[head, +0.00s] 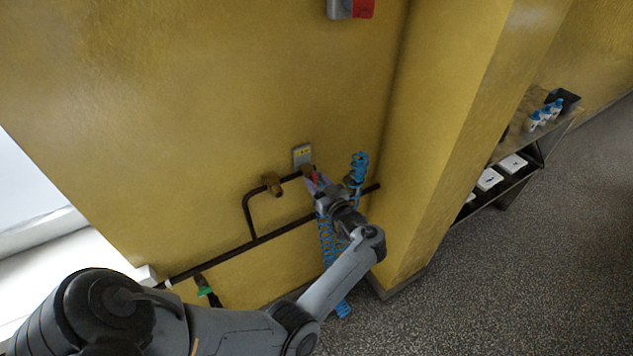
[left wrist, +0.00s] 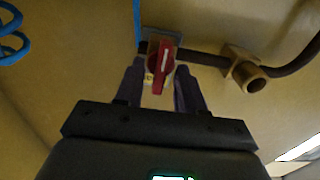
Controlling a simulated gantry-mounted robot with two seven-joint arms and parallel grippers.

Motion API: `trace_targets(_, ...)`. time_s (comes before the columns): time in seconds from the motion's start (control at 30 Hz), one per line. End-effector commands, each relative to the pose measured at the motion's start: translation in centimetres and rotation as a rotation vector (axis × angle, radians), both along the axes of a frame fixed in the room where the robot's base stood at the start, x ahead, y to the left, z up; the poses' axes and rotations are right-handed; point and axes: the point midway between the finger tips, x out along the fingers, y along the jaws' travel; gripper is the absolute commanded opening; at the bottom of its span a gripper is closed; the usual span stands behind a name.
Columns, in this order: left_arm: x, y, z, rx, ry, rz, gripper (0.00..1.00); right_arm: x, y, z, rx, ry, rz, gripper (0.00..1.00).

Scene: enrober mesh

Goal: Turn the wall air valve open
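The wall air valve has a red lever handle (left wrist: 161,64) with a pale stripe, mounted on a dark pipe (left wrist: 205,59). In the left wrist view the handle lies roughly across the pipe's line. In the head view only a bit of the red handle (head: 314,176) shows beside my gripper. My left gripper (head: 316,181) is at the valve by the wall. Its two fingers (left wrist: 160,78) are apart, one on each side of the handle, with visible gaps. I cannot tell how deep the handle sits between them. My right gripper is not in view.
Blue coiled hose (head: 326,242) hangs close to my gripper. A green-handled item (head: 203,285) is at the lower pipe. A wall pillar (head: 432,150) and shelf (head: 520,165) stand to the right.

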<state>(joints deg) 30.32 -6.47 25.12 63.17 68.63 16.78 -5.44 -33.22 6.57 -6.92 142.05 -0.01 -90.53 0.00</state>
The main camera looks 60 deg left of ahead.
Motion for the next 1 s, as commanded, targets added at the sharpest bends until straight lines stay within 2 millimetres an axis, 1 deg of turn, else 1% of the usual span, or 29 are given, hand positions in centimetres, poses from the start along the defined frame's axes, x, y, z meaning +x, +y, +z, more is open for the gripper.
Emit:
trace_targets(0.07, 0.0, 0.0, 0.0, 0.000, 0.000, 0.000, 0.38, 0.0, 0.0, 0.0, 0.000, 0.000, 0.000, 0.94)
trace_targets(0.17, 0.0, 0.0, 0.0, 0.000, 0.000, 0.000, 0.24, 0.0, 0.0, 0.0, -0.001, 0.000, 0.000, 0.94)
trace_targets(0.3, 0.0, 0.0, 0.0, 0.000, 0.000, 0.000, 0.03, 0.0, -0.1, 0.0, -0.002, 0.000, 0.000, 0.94)
trace_targets(0.53, 0.0, 0.0, 0.1, 0.001, 0.016, 0.000, 0.02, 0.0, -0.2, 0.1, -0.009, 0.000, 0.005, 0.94)
trace_targets(0.67, 0.0, 0.0, 0.2, 0.002, 0.055, 0.001, 0.02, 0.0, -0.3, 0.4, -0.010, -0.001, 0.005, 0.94)
trace_targets(0.87, 0.1, 0.0, 0.3, 0.004, 0.174, 0.001, 0.02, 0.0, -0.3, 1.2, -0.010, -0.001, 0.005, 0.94)
trace_targets(1.0, 0.2, 0.1, 0.3, 0.007, 0.293, 0.001, 0.02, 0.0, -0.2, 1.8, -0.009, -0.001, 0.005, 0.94)
